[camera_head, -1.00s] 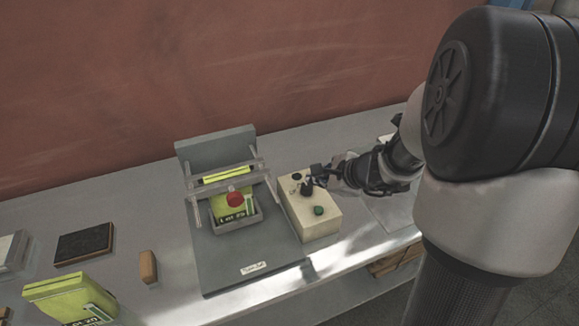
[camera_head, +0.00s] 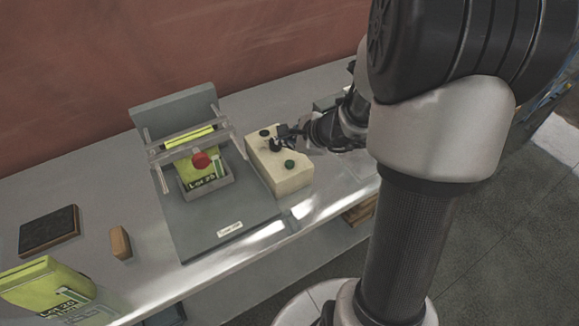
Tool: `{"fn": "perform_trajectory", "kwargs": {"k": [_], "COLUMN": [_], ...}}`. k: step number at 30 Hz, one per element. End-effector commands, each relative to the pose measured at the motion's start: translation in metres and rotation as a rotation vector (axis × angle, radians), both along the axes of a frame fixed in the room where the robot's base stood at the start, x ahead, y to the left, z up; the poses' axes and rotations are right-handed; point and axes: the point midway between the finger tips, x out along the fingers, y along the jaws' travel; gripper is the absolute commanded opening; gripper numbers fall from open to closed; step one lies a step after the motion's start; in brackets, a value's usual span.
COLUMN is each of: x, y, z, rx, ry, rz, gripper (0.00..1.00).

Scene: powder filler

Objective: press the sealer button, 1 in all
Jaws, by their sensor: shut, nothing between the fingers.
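A cream control box (camera_head: 284,177) stands on the bench just right of the sealer. On its top are a green button (camera_head: 290,164) toward the front, and a black button (camera_head: 265,133) toward the back. My gripper (camera_head: 277,142) is shut and empty over the box top, behind the green button. It covers part of the top, and I cannot tell whether its tips touch it. The grey sealer (camera_head: 220,210) holds a yellow-green pouch (camera_head: 199,178) in a small tray under a clear bar.
A wooden block (camera_head: 120,242) and a dark flat pad (camera_head: 48,231) lie left of the sealer. The bench's front edge runs below the sealer and box.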

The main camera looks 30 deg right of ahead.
Motion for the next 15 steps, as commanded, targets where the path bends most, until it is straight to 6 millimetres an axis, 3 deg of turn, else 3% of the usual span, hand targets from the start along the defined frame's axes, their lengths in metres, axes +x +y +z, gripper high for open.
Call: {"fn": "perform_trajectory", "kwargs": {"k": [1, 6, 15], "x": [0.000, 0.000, 0.000], "y": [0.000, 0.000, 0.000], "z": [-0.014, -0.037, -0.048], "rx": [0.001, 0.000, -0.001], "ry": [0.002, 0.000, 0.000], "rz": [0.000, 0.000, 0.001], "gripper": [0.00, 0.00, 0.00]}}
